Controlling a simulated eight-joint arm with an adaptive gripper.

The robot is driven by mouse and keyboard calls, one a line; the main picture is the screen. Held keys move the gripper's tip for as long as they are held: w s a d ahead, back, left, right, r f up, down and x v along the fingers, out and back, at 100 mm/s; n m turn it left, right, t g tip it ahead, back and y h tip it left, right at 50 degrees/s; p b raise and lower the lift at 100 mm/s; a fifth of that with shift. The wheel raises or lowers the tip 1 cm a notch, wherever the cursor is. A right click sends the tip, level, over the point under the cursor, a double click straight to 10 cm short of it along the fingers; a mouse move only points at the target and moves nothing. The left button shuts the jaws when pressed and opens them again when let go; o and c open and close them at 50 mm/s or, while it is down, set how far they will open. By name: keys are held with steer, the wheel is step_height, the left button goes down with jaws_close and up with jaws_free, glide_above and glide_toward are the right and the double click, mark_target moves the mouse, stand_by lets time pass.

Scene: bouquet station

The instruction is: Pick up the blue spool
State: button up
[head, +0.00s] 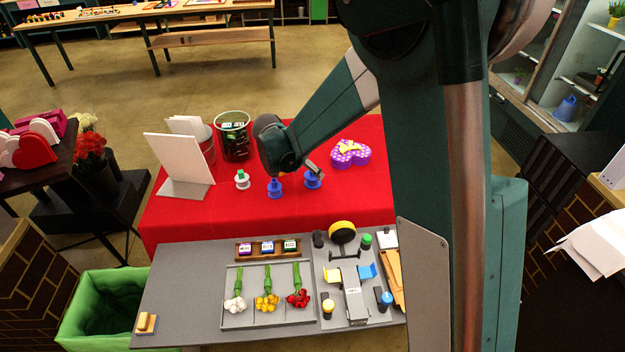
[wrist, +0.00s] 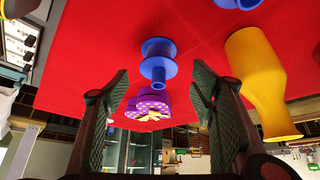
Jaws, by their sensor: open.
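A blue spool (head: 313,181) stands on the red table, just below the end of my gripper (head: 313,167). In the wrist view this blue spool (wrist: 158,62) appears between the two fingertips of my gripper (wrist: 160,76), with a gap on either side. My gripper is open and empty. A blue object also shows at the top edge of the wrist view (wrist: 238,3), cut off by the frame.
A purple dotted heart box (head: 350,154) lies beyond the spool. A yellow vase (wrist: 262,85) stands to one side in the wrist view. A white spool with green (head: 242,180), a dark bin (head: 233,140) and a white board (head: 178,165) stand left. The grey table (head: 185,295) holds flowers.

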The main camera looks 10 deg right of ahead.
mark_target(311, 173)
steer(key=shift+x, duration=2.6)
steer(key=shift+s+f, duration=0.1)
steer(key=shift+s, duration=0.1)
steer(key=c, duration=1)
